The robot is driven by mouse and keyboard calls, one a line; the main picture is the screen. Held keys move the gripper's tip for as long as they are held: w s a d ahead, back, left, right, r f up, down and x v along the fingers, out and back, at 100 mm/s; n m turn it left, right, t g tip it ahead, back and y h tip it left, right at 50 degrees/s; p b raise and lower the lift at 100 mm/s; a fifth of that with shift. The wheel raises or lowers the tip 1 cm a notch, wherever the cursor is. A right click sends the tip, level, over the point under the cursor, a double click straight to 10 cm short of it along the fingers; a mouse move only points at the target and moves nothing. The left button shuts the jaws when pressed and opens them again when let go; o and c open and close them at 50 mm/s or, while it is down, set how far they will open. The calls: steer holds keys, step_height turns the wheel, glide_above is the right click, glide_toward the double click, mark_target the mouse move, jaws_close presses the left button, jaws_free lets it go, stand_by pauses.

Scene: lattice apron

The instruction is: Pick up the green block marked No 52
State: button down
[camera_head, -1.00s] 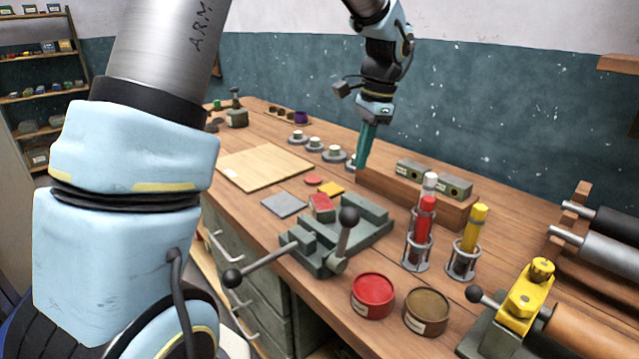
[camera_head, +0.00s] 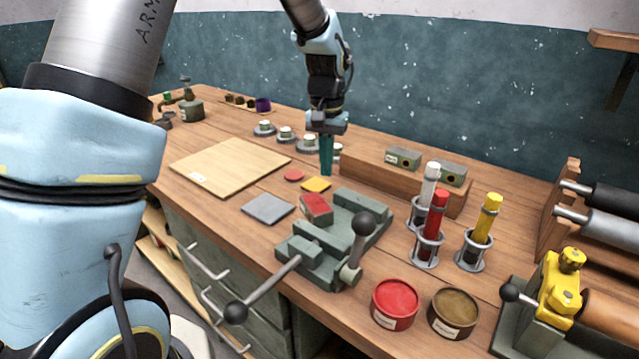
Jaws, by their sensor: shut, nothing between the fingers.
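No number 52 can be read on anything here. Two grey-green boxes with pale labels, a left one (camera_head: 403,158) and a right one (camera_head: 451,173), sit on the wooden riser at the back of the bench. A small bright green piece (camera_head: 168,98) shows at the far back left, too small to identify. My gripper (camera_head: 326,172) points down with its teal fingers shut and empty, left of the riser and behind the yellow square. I cannot tell whether its tips touch the bench.
A grey-green vise (camera_head: 345,225) with a red block (camera_head: 316,207) stands front centre. Ink tins (camera_head: 396,303), tubes in wire stands (camera_head: 428,230) and a roller rack (camera_head: 600,210) crowd the right. A pale board (camera_head: 230,165) lies left. Round weights (camera_head: 285,134) stand behind.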

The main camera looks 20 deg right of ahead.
mark_target(318, 194)
step_height(318, 194, down, 4)
steer(key=shift+r+p, duration=0.25)
steer(key=shift+p, duration=0.25)
steer(key=s+a+p, duration=0.1)
steer(key=s+a, duration=0.1)
steer(key=shift+s+p, duration=0.3)
steer(key=shift+s+a+f, duration=0.25)
steer(key=shift+s+a, duration=0.05)
steer(key=shift+s+a, duration=0.75)
steer(key=shift+s, duration=0.15)
steer(key=shift+w, duration=0.1)
